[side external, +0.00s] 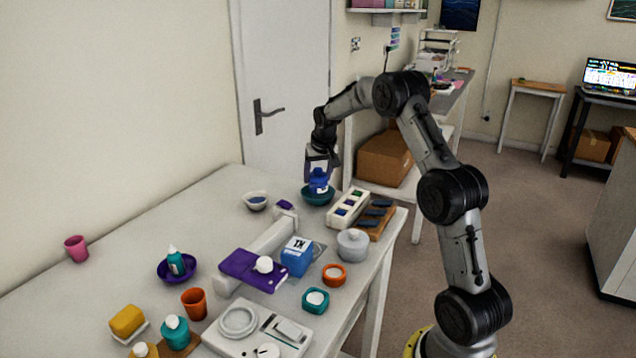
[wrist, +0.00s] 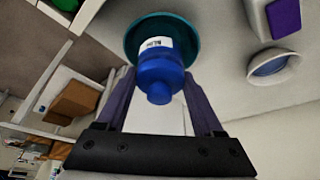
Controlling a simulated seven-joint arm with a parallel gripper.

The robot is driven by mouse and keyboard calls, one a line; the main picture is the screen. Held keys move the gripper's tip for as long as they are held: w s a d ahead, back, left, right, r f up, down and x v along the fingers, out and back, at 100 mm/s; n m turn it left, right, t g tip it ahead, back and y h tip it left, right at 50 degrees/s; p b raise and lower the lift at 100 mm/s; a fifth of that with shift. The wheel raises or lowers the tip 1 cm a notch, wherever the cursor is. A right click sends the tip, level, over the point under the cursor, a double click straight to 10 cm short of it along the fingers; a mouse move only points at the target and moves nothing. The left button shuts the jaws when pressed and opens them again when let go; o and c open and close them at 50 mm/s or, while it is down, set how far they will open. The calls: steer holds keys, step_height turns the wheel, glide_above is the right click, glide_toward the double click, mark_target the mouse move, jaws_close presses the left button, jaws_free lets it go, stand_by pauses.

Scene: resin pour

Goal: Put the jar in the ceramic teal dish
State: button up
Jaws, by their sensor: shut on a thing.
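The jar, a blue bottle with a narrower blue top and a white label (wrist: 158,66), is between the fingers of my gripper (wrist: 159,80) in the wrist view. In the side view my gripper (side external: 319,172) points down and is shut on the jar (side external: 319,183). The teal dish (side external: 318,199) is directly below the jar, near the far end of the table. Its round rim also shows behind the jar in the wrist view (wrist: 191,36). The jar's base overlaps the dish; I cannot tell whether it touches the bottom.
A white bowl with blue contents (side external: 256,201) stands left of the dish. A white paint tray (side external: 348,208) and a wooden board with dark bars (side external: 379,220) lie to its right. A small purple block (side external: 285,205) is near. Several other vessels and blocks crowd the nearer table.

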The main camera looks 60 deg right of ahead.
steer(key=shift+f, duration=1.1)
steer(key=shift+f, duration=0.15)
steer(key=o, duration=1.3)
steer(key=shift+f, duration=0.1)
steer(key=shift+c, duration=0.2)
